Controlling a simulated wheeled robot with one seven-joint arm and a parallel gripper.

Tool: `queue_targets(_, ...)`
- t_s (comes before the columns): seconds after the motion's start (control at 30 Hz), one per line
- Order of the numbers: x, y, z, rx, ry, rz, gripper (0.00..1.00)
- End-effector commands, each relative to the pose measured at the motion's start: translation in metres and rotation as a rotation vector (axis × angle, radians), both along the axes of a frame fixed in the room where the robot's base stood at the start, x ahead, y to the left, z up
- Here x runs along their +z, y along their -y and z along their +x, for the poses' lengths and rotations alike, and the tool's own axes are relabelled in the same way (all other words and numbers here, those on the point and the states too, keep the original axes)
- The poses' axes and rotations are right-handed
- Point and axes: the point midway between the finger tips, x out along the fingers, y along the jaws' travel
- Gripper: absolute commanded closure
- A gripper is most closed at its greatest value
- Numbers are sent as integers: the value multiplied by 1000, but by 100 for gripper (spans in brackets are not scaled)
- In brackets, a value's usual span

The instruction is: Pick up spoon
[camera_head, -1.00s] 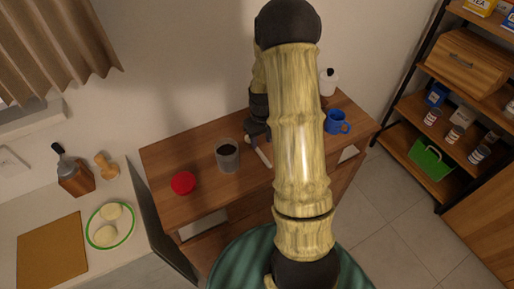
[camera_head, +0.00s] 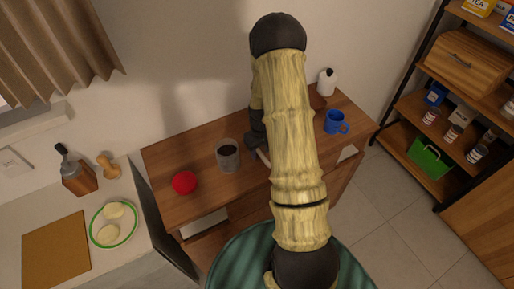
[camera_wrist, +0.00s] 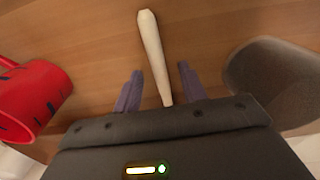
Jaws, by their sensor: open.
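The spoon (camera_wrist: 152,50) shows in the wrist view as a pale, slim handle lying over the brown wooden top. Its lower end runs between the two fingers and toward the gripper body, where the rest of it is hidden. My gripper (camera_wrist: 160,83) is open, with one finger on each side of the handle and a gap on both sides. In the head view a short piece of the spoon (camera_head: 263,157) shows beside my arm, and my gripper is mostly hidden by the arm.
A grey cup with dark contents (camera_head: 228,156) stands just left of the spoon. A red round object (camera_head: 184,183) is farther left. A blue mug (camera_head: 336,122) and white bottle (camera_head: 327,82) are at right. The wrist view shows a red mug (camera_wrist: 32,92) at left.

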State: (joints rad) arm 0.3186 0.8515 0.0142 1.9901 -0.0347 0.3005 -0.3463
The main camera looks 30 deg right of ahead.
Motion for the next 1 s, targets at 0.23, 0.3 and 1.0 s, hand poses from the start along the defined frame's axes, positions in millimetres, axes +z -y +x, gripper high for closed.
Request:
queue_targets(0.23,0,0,0,0,1,0,58)
queue_targets(0.3,0,0,0,0,1,0,58)
queue_targets(1.0,2,0,0,0,1,0,100)
